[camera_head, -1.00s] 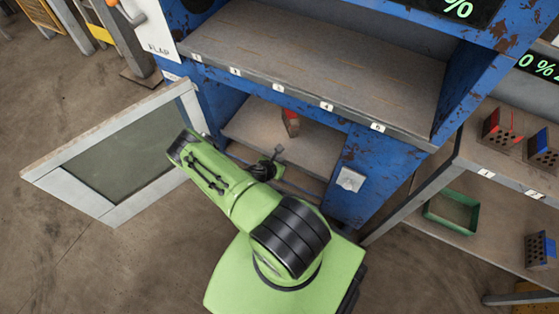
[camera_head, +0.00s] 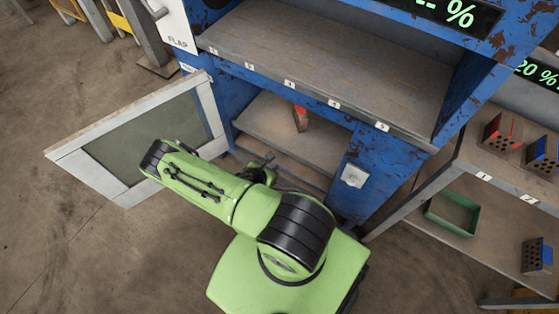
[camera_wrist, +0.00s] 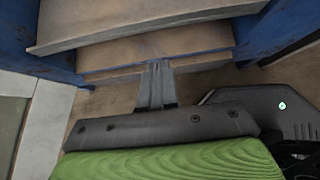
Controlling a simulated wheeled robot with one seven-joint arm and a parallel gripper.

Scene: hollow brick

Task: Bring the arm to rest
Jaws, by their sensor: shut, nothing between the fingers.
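My green arm (camera_head: 253,208) is bent in front of a blue cabinet (camera_head: 373,165), its elbow out to the left before the open flap door. In the wrist view my gripper (camera_wrist: 157,70) points forward, with its two grey fingers together and nothing between them. The fingers are in front of the cabinet's lower opening, and I see no contact with the shelf edge. In the head view my gripper is mostly hidden behind the arm.
The open flap door (camera_head: 75,162) stands close to my elbow. A red brick (camera_head: 300,118) lies in the lower compartment. A numbered shelf (camera_head: 320,50) is above it. On the right, a rack holds a green tray (camera_head: 428,214) and several hollow bricks.

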